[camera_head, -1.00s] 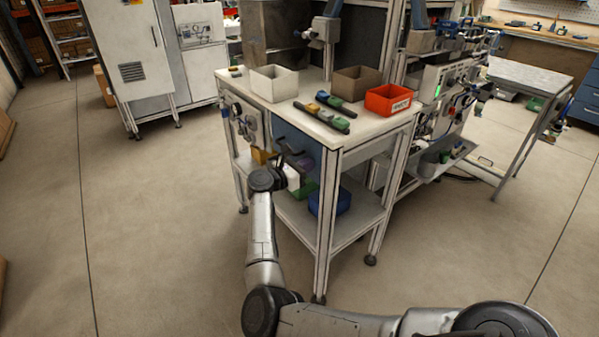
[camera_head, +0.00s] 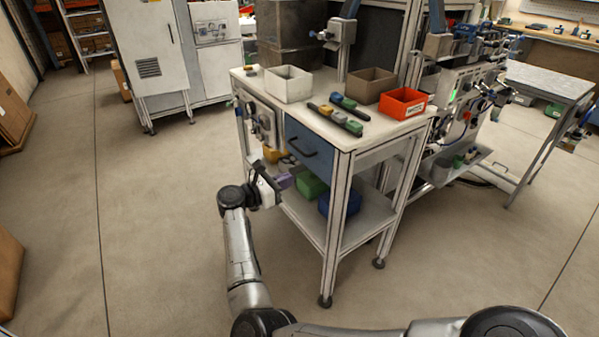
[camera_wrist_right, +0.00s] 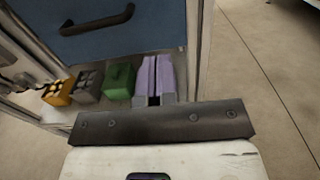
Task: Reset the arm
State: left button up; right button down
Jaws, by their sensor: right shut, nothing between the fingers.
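My right gripper (camera_head: 279,184) hangs low beside the near left side of the white workbench, below the blue drawer (camera_head: 309,153). It is shut and empty, and its shut fingers (camera_wrist_right: 153,100) also show in the right wrist view. The drawer looks closed, and its black handle (camera_head: 302,147) is clear of the gripper. My left gripper is not in view.
The workbench (camera_head: 350,142) carries a white bin (camera_head: 287,85), a brown bin (camera_head: 371,86) and a red bin (camera_head: 403,103). A blue bin (camera_head: 345,203) stands on the lower shelf (camera_head: 360,230). Open floor (camera_head: 165,230) lies to the left.

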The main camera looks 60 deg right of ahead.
jog(key=shift+v, duration=1.25)
